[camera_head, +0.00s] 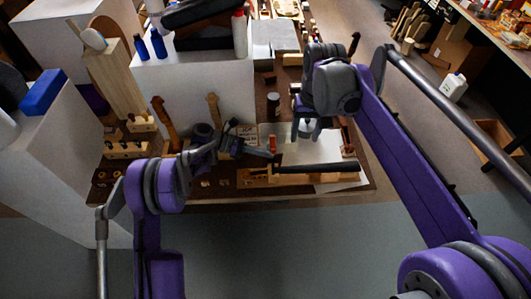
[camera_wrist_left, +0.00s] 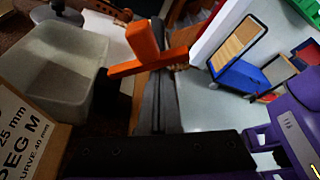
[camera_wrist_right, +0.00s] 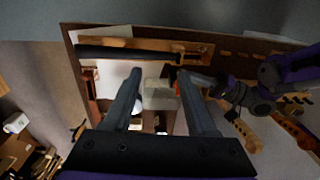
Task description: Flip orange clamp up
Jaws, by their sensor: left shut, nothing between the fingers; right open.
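The orange clamp (camera_wrist_left: 142,45) shows large in the left wrist view, with one upright arm and a bar crossing it. It appears small in the head view (camera_head: 272,143) and partly hidden in the right wrist view (camera_wrist_right: 178,88). My left gripper (camera_head: 268,154) is shut and empty, with its dark fingers (camera_wrist_left: 158,60) right beside the clamp. The clamp's bar crosses the line of these fingers in the left wrist view; I cannot tell whether they touch. My right gripper (camera_wrist_right: 159,76) is open and empty, above the right part of the bench (camera_head: 225,202).
A long black piece (camera_head: 315,168) lies on a wooden board at the bench's front. A grey-white bin (camera_wrist_left: 58,68) and a cardboard peg box (camera_wrist_left: 25,135) stand near the left gripper. White blocks (camera_head: 195,90) rise behind and left. The floor in front is clear.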

